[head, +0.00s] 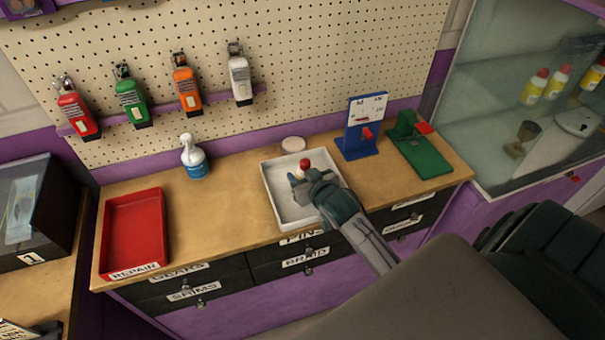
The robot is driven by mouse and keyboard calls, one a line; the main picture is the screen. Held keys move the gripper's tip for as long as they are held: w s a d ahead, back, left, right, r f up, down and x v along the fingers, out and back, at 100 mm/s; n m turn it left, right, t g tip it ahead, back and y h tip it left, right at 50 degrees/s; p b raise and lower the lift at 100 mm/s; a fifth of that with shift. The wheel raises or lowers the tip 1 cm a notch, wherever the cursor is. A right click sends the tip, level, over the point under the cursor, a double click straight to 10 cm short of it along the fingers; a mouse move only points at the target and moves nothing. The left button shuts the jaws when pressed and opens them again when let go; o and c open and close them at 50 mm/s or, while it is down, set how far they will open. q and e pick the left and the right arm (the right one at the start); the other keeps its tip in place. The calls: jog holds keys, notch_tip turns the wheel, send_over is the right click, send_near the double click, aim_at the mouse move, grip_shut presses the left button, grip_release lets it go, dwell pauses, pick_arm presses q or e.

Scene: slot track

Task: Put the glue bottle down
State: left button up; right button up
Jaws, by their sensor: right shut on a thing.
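A small white bottle with a red cap (304,163), which looks like the glue bottle, stands roughly upright over the white tray (273,187) on the wooden bench. My right gripper (302,179) is shut on it from the front and hides most of its body. I cannot tell whether the bottle's base touches the tray floor. My left gripper is not in view.
A red REPAIR tray (134,230) and a blue-and-white spray bottle (193,158) are to the left. A round pale lid (293,144) lies behind the white tray. A blue stand (361,128) and green fixture (423,151) are to the right. Bare bench (220,210) lies between the trays.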

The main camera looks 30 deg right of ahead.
jog(key=shift+f, duration=0.1)
jog(key=o, duration=1)
jog(key=b+v, duration=0.2)
jog(key=v, duration=1)
jog(key=shift+b, duration=0.4)
